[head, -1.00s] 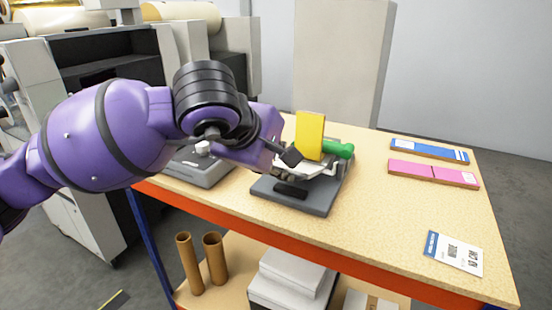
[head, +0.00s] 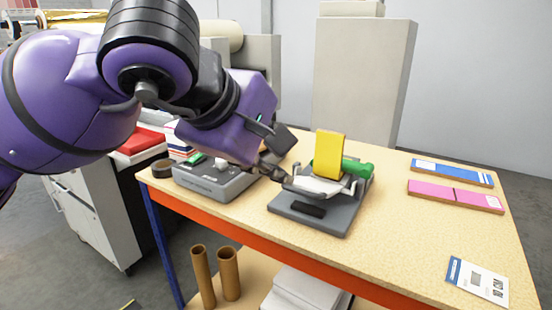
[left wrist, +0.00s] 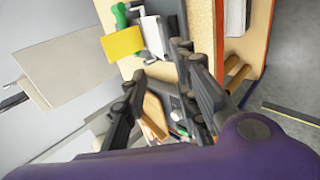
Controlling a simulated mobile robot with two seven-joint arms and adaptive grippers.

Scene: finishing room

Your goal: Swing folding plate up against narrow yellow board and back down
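The narrow yellow board (head: 328,155) stands upright on the grey base (head: 332,222) of the folding device. The pale folding plate (head: 317,187) lies low and roughly level in front of it, apart from the board's face. A green cylinder (head: 358,167) sits behind at the right. My left gripper (head: 286,156) is open and empty, just left of the plate. In the left wrist view its fingers (left wrist: 162,62) are spread, with the plate (left wrist: 154,36) and the yellow board (left wrist: 122,43) beyond them. My right gripper is not in view.
A grey box with a knob (head: 210,183) stands left of the device. A blue strip (head: 450,172), a pink strip (head: 455,195) and a printed card (head: 477,281) lie at the right. Bare tabletop (head: 405,235) separates the device from them.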

